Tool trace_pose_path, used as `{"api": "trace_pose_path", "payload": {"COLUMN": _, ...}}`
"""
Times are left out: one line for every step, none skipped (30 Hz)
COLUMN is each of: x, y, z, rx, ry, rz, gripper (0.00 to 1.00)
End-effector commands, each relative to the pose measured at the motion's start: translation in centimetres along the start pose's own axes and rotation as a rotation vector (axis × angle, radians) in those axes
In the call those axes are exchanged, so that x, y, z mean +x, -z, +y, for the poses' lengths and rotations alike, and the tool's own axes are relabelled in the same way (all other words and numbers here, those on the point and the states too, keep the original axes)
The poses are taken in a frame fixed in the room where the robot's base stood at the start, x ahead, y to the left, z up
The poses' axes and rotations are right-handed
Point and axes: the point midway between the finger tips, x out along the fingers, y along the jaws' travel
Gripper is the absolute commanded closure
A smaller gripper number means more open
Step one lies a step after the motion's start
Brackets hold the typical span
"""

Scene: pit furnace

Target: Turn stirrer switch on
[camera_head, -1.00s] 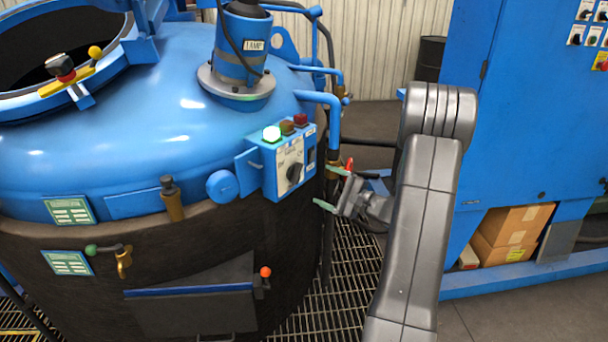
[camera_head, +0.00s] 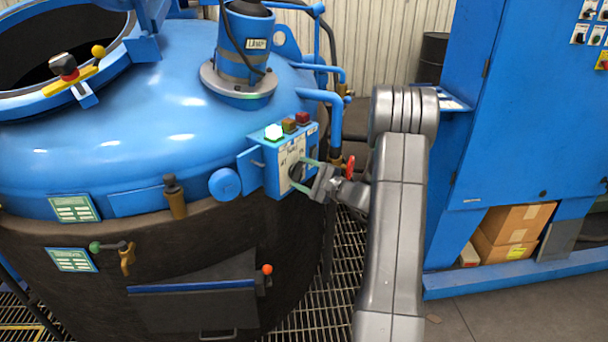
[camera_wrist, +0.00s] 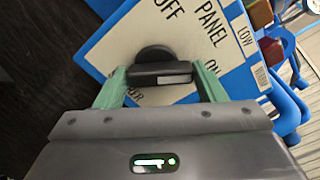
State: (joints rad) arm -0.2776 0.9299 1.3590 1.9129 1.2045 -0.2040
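The stirrer switch is a black rotary knob (camera_head: 296,172) on the white face of the control panel (camera_head: 286,155), on the right side of the blue furnace. In the wrist view the knob (camera_wrist: 155,54) has a raised black bar, with "OFF", "ON" and "PANEL" printed around it. Which label it points to I cannot tell. My gripper (camera_head: 304,175) is at the panel with its two green fingers on either side of the knob. In the wrist view my gripper (camera_wrist: 160,78) is open, the fingertips close to the bar's ends; firm contact is not clear.
A blue pipe (camera_head: 332,110) and a red valve handle (camera_head: 350,165) are close by. A blue cabinet (camera_head: 510,120) stands at the right, with cardboard boxes (camera_head: 513,228) below.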

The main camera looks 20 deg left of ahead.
Motion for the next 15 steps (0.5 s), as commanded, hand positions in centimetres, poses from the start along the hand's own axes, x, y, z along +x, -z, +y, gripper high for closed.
{"api": "trace_pose_path", "payload": {"x": -0.01, "y": 0.0, "z": 0.0, "rx": 0.0, "ry": 0.0, "rz": 0.0, "gripper": 0.47}}
{"api": "trace_pose_path", "payload": {"x": -0.01, "y": 0.0, "z": 0.0, "rx": 0.0, "ry": 0.0, "rz": 0.0, "gripper": 0.53}}
{"api": "trace_pose_path", "payload": {"x": -0.01, "y": -0.01, "z": 0.0, "rx": 0.0, "ry": 0.0, "rz": 0.0, "gripper": 0.6}}
{"api": "trace_pose_path", "payload": {"x": -0.02, "y": 0.0, "z": 0.0, "rx": 0.0, "ry": 0.0, "rz": 0.0, "gripper": 0.62}}
{"api": "trace_pose_path", "payload": {"x": -0.02, "y": -0.01, "z": 0.0, "rx": 0.0, "ry": 0.0, "rz": 0.0, "gripper": 0.62}}
{"api": "trace_pose_path", "payload": {"x": -0.02, "y": 0.0, "z": 0.02, "rx": 0.002, "ry": 0.0, "rz": 0.0, "gripper": 0.62}}
{"api": "trace_pose_path", "payload": {"x": -0.02, "y": 0.01, "z": 0.03, "rx": 0.007, "ry": 0.0, "rz": 0.0, "gripper": 0.62}}
{"api": "trace_pose_path", "payload": {"x": -0.02, "y": 0.03, "z": 0.06, "rx": 0.015, "ry": 0.0, "rz": 0.0, "gripper": 0.62}}
{"api": "trace_pose_path", "payload": {"x": -0.02, "y": 0.06, "z": 0.09, "rx": 0.032, "ry": 0.0, "rz": 0.0, "gripper": 0.62}}
{"api": "trace_pose_path", "payload": {"x": -0.02, "y": 0.09, "z": 0.12, "rx": 0.048, "ry": 0.0, "rz": 0.0, "gripper": 0.62}}
{"api": "trace_pose_path", "payload": {"x": -0.02, "y": 0.11, "z": 0.14, "rx": 0.067, "ry": 0.0, "rz": 0.0, "gripper": 0.62}}
{"api": "trace_pose_path", "payload": {"x": -0.02, "y": 0.13, "z": 0.15, "rx": 0.095, "ry": 0.0, "rz": 0.0, "gripper": 0.62}}
{"api": "trace_pose_path", "payload": {"x": -0.02, "y": 0.13, "z": 0.15, "rx": 0.116, "ry": 0.0, "rz": 0.0, "gripper": 0.62}}
{"api": "trace_pose_path", "payload": {"x": -0.02, "y": 0.14, "z": 0.14, "rx": 0.135, "ry": 0.0, "rz": 0.0, "gripper": 0.62}}
{"api": "trace_pose_path", "payload": {"x": -0.02, "y": 0.14, "z": 0.13, "rx": 0.159, "ry": 0.0, "rz": 0.0, "gripper": 0.62}}
